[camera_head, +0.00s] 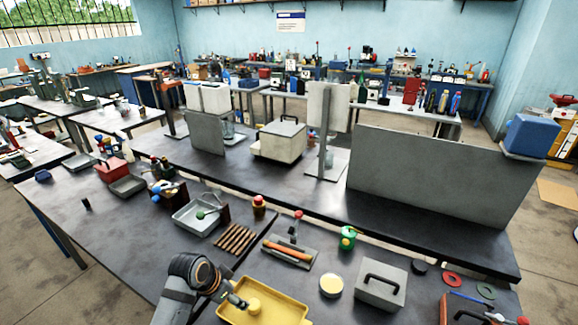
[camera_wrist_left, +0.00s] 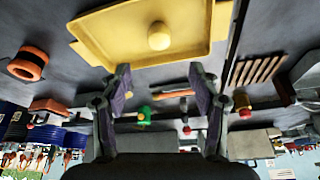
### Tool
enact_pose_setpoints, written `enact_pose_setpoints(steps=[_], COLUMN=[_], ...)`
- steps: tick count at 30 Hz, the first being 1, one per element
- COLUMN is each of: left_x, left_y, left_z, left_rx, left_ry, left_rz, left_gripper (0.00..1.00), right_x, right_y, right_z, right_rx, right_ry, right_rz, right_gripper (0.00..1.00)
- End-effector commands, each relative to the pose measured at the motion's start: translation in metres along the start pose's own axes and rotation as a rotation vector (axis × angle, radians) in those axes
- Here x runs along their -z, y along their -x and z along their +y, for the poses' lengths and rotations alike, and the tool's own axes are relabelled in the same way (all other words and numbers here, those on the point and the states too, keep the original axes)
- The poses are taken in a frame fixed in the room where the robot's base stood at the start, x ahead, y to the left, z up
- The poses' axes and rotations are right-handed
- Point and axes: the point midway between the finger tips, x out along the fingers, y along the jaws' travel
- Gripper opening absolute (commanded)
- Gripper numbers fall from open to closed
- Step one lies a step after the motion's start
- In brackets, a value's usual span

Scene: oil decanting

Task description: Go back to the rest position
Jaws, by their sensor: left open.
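My left gripper (camera_head: 236,299) is at the bottom of the head view, its arm coming up from the bottom edge, over the left side of a yellow tray (camera_head: 284,288). In the left wrist view the two fingers of the left gripper (camera_wrist_left: 161,88) are spread apart with nothing between them. The yellow tray (camera_wrist_left: 108,48) lies beyond the fingertips there. A round yellow piece (camera_head: 254,306) is in the tray and also shows in the wrist view (camera_wrist_left: 158,36). My right gripper is not in the head view.
A slatted brown rack (camera_head: 235,239) and a grey tray (camera_head: 183,220) lie left of the yellow tray. A green can (camera_head: 348,238), a yellow-lidded round container (camera_head: 331,286) and a grey box with a handle (camera_head: 381,287) stand to the right. A tall grey panel (camera_head: 430,175) stands behind.

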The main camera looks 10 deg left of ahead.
Motion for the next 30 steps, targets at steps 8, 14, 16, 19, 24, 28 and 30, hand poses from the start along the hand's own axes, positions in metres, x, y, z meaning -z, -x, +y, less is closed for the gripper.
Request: enact_pose_setpoints(steps=[8,14,16,19,24,28,30], left_x=[-0.073,-0.113,-0.126,-0.142,-0.158,-0.174,-0.185], left_y=[0.013,0.037,0.046,0.061,0.005,-0.037,-0.061], left_z=[0.036,0.054,0.059,0.066,0.055,0.05,0.047], left_rx=[0.112,0.201,0.23,0.272,0.269,0.265,0.262], left_ry=[0.207,0.351,0.397,0.463,0.471,0.476,0.479], left_rz=[-0.068,-0.091,-0.097,-0.103,-0.122,-0.137,-0.145], left_gripper=[0.62,0.62,0.62,0.62,0.62,0.62,0.62], right_x=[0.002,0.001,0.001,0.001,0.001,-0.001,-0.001], right_y=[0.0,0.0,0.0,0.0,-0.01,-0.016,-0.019], right_z=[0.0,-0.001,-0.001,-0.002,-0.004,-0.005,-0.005], right_rx=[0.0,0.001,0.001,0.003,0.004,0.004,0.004], right_ry=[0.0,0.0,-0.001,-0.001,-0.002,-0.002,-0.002], right_rz=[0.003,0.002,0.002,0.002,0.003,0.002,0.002], right_gripper=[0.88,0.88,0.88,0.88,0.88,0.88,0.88])
